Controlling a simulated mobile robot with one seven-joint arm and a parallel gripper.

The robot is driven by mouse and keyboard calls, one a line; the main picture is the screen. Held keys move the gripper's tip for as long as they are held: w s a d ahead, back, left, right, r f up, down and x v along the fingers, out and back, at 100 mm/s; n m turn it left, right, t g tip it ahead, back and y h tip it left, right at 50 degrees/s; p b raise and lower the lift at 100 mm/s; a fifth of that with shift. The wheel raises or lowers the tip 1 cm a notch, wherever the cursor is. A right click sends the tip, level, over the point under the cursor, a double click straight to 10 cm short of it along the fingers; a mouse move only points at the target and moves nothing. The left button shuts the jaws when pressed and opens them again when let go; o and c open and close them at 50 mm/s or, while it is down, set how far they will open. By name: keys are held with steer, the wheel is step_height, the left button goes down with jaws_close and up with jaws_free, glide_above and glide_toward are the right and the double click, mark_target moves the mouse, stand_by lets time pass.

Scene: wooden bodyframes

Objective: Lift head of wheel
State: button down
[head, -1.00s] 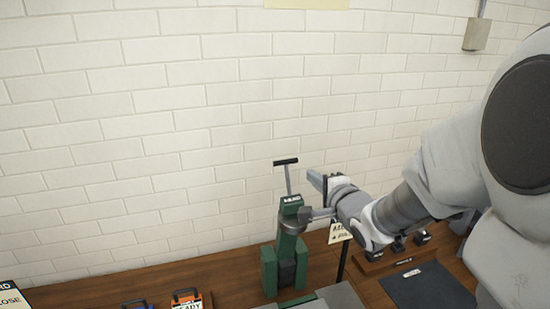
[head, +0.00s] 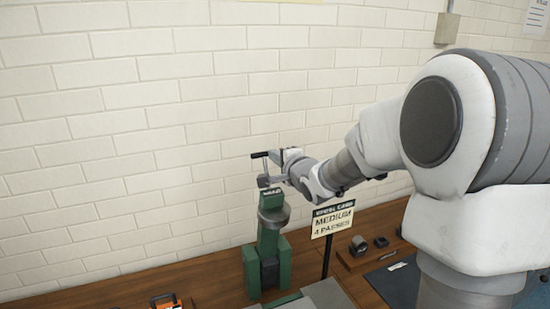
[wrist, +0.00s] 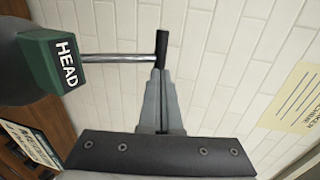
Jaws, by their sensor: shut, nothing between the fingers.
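The green wheel machine (head: 268,252) stands on the bench against the wall. A grey round part sits near its top, below the green head block (head: 271,200). The block shows its word HEAD in the wrist view (wrist: 60,62). A thin metal rod rises from the block to a black crossbar handle (head: 263,155); rod and black handle (wrist: 162,48) also show in the wrist view.
A sign (head: 332,220) reading MEDIUM stands on a dark post right of the machine. Small dark items on a wooden holder (head: 362,250) lie farther right. An orange-framed item (head: 166,301) is at the lower left. The brick wall is close behind.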

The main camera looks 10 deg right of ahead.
steer(key=w, duration=0.2)
steer(key=shift+w+a+r, duration=0.35)
steer(key=shift+w+r, duration=0.05)
stand_by(0.3)
steer(key=shift+s, duration=0.1)
